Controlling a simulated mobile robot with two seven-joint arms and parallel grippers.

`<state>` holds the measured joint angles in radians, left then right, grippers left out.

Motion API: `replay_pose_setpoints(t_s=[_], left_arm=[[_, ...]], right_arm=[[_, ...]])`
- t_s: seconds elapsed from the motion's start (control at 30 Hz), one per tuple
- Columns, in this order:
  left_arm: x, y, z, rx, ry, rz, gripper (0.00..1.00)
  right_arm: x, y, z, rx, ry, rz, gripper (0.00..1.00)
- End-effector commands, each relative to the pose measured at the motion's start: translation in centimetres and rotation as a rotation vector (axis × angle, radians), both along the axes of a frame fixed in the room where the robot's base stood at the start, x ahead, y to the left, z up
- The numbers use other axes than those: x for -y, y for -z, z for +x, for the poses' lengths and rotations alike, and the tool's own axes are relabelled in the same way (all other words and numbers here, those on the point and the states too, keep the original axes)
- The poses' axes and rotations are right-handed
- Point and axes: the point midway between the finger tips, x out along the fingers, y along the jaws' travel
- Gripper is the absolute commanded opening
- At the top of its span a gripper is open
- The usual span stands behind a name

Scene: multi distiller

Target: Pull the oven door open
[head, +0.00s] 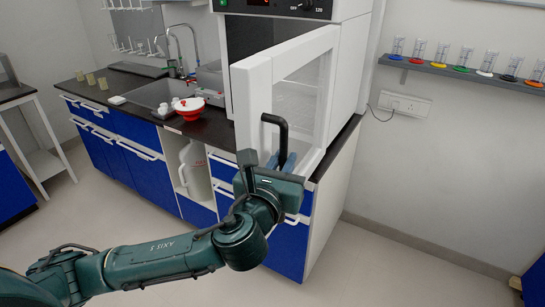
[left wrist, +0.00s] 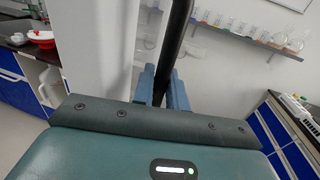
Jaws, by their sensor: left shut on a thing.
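The white oven (head: 352,60) stands on the dark counter, and its white-framed glass door (head: 318,55) stands partly open, swung out toward me. A black bar handle (head: 283,128) is on the door's front; it also shows in the left wrist view (left wrist: 177,40). My left gripper (head: 282,162) is at the handle's lower part, its blue fingers on either side of it and shut on it. In the left wrist view the gripper (left wrist: 163,90) hides the handle's lower end. My right gripper is in neither view.
A wall shelf (head: 460,73) with several coloured-base glasses is at the right. The floor at the right is clear.

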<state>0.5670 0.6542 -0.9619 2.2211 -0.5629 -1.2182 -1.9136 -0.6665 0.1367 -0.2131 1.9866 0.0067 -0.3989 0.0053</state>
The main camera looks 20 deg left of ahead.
Motion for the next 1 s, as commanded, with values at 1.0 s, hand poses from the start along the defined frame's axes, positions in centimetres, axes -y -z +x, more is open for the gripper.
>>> replay_pose_setpoints(t_s=[1.0], left_arm=[[0.12, -0.04, 0.39, 0.0, -0.014, 0.001, 0.2]], right_arm=[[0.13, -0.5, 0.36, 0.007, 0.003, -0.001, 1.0]])
